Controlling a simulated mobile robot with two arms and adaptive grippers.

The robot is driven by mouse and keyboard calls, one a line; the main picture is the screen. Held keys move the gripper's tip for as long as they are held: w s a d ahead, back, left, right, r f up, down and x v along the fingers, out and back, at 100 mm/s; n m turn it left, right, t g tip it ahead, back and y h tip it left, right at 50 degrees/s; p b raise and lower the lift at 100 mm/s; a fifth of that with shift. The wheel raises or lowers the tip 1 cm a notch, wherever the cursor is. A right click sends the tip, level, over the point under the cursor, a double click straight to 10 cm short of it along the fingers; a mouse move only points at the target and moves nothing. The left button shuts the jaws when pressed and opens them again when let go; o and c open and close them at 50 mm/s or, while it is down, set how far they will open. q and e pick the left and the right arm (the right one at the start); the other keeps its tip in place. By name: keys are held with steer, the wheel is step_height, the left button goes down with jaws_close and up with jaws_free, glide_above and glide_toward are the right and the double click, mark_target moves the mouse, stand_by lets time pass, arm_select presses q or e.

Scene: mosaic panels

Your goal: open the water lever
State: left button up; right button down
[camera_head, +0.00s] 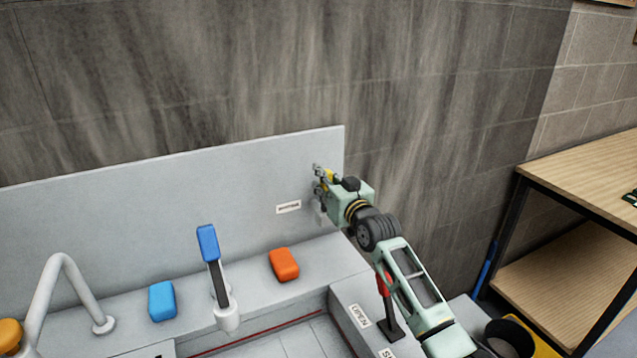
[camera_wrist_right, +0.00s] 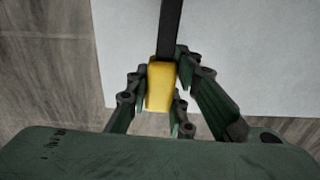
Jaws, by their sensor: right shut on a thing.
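My right gripper (camera_head: 318,180) is at the right end of the upright grey panel (camera_head: 200,185). It is shut on the yellow handle (camera_head: 331,175) of a lever. In the right wrist view the yellow handle (camera_wrist_right: 160,84) sits between the fingers of the right gripper (camera_wrist_right: 162,100), with a dark bar (camera_wrist_right: 171,28) running up from it. The lever's base is hidden. A small white label (camera_head: 288,207) is on the panel just left of the gripper; I cannot read it surely. My left gripper is not in view.
A lever with a blue handle (camera_head: 208,243), a blue block (camera_head: 162,300) and an orange block (camera_head: 284,264) are on the grey ledge. A white curved pipe (camera_head: 62,275) is at left. A red-handled lever (camera_head: 383,283) stands partly behind my right arm. A wooden shelf (camera_head: 585,175) is at right.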

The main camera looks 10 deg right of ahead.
steer(key=shift+w+d+f+m+b, duration=0.15)
steer(key=shift+d+m+b, duration=0.1)
steer(key=shift+d+m, duration=0.4)
steer(key=shift+w+d+f+m+b, duration=0.1)
steer(key=shift+d+f+m+b, duration=0.1)
steer(key=shift+d+m, duration=0.4)
steer(key=shift+a+m, duration=0.15)
steer(key=shift+m, duration=0.1)
steer(key=c, duration=1.5)
jaws_free()
steer(key=shift+r, duration=0.1)
steer(key=s, duration=0.4)
steer(key=s+d, duration=0.1)
steer(key=s, duration=0.3)
steer(key=s+d, duration=0.1)
steer(key=s, duration=0.3)
steer(key=shift+d, duration=0.15)
steer(key=shift+w, duration=0.1)
